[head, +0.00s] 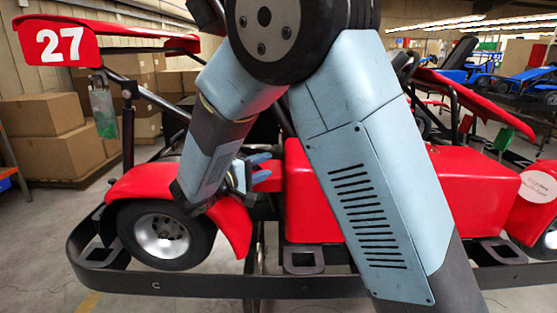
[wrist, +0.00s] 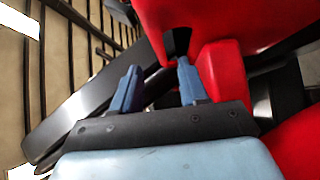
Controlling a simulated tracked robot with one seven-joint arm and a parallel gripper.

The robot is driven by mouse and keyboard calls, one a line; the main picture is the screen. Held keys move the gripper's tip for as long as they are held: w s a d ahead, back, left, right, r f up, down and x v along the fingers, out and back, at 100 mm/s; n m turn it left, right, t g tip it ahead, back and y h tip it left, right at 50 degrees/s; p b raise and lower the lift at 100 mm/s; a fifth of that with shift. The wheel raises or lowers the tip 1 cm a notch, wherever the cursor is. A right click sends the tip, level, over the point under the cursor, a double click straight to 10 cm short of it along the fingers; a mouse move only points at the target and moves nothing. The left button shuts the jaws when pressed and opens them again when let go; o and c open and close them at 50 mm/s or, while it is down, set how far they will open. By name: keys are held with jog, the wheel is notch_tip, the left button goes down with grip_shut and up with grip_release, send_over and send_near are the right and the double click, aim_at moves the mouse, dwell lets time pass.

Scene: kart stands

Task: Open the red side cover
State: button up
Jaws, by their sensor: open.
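The red side cover (head: 309,195) is on the near side of the go-kart, between the wheels. My arm hides much of its middle. My gripper (head: 258,168) is at its left end, above and right of the wheel with a silver hub. A small red block (head: 267,180) shows between the gripper and the cover. In the wrist view my gripper (wrist: 158,70) has two blue fingers apart with nothing clearly between them. The right finger is close to a black tab (wrist: 177,43) below a red panel (wrist: 205,20); I cannot tell whether they touch.
A black bumper rail (head: 150,285) runs low along the kart. The silver-hubbed wheel (head: 162,237) and red fender (head: 160,180) are left of the cover. A red wing marked 27 (head: 60,45) is above. Cardboard boxes (head: 60,150) stand behind; blue karts are far right.

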jog(key=x, duration=0.7)
jog(key=shift+w+d, duration=0.15)
jog(key=shift+d, duration=0.1)
jog(key=shift+c, duration=0.2)
